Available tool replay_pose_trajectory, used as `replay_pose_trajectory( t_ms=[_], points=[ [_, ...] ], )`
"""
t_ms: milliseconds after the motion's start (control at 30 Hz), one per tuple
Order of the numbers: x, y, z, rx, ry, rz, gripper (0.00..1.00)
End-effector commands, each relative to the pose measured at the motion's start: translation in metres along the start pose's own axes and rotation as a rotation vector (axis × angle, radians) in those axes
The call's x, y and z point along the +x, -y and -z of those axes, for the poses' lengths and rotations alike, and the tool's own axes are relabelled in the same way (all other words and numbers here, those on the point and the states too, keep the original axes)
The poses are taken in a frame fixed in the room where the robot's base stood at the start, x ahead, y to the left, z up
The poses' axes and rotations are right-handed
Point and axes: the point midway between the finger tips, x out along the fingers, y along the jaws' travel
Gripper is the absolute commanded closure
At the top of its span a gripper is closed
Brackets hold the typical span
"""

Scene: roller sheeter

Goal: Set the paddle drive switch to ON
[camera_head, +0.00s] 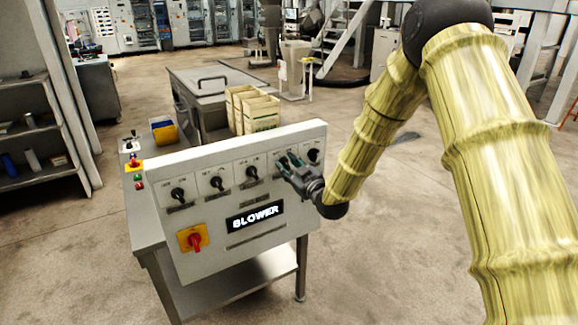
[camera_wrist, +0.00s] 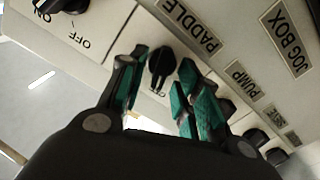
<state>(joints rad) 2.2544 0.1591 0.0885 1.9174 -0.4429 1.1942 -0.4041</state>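The paddle drive switch (camera_wrist: 162,62) is a black rotary knob on the sloped white panel (camera_head: 215,235). In the wrist view it sits beside the upside-down PADDLE label (camera_wrist: 191,26). Its handle reaches down between my fingers, and the position text near its tip is too small and partly covered to read. My gripper (camera_wrist: 160,88) is open, with one green-padded finger on each side of the knob; I cannot tell whether either touches it. In the head view my gripper (camera_head: 290,168) is at the panel's right part and hides this switch.
Neighbouring black knobs stand left (camera_head: 217,183) and right (camera_head: 314,155) of my gripper. The panel also carries a red-and-yellow switch (camera_head: 194,239) and a lit BLOWER sign (camera_head: 255,215). Cardboard boxes (camera_head: 252,110) stand behind it. The floor to the right is mostly clear.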

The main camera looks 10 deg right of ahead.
Motion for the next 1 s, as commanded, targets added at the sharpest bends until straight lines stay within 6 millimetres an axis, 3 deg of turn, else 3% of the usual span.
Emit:
replay_pose_trajectory(
  t_ms=[200, 367, 400, 767, 1000],
  points=[
    [0.0000, 0.0001, 0.0000, 0.000, 0.000, 0.000, 0.69],
    [-0.0001, 0.0000, 0.0000, 0.000, 0.000, 0.000, 0.98],
    [-0.0001, 0.0000, 0.0000, 0.000, 0.000, 0.000, 1.00],
    [-0.0003, -0.0002, -0.0005, 0.028, 0.000, -0.001, 1.00],
    [-0.0003, -0.0014, -0.0011, 0.155, -0.001, -0.002, 1.00]
  ],
)
